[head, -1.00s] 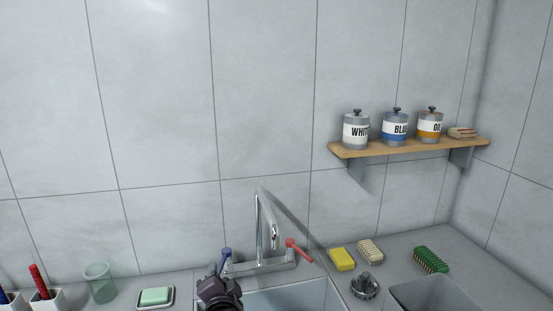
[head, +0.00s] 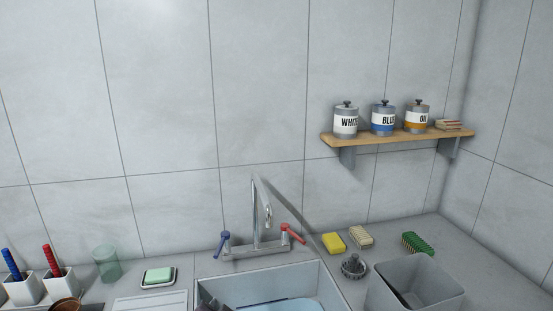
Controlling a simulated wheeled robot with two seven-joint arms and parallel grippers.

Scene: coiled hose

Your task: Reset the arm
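Neither gripper shows clearly in the head view. A small dark shape (head: 211,304) is cut off by the bottom edge, at the left inside the sink (head: 290,273). I cannot tell whether it is part of my arm or something lying in the sink. The sink has a chrome tap (head: 258,215) behind it, with a blue lever (head: 223,238) on the left and a red lever (head: 291,232) on the right. Something light blue (head: 285,305) lies in the sink, partly cut off.
Left counter: green glass (head: 106,263), soap dish with green soap (head: 158,275), white holders with blue and red handles. Right counter: yellow sponge (head: 333,243), brushes, metal scrubber (head: 353,266), grey bin (head: 420,285). A wooden shelf (head: 400,138) holds three labelled jars. Space above the sink is clear.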

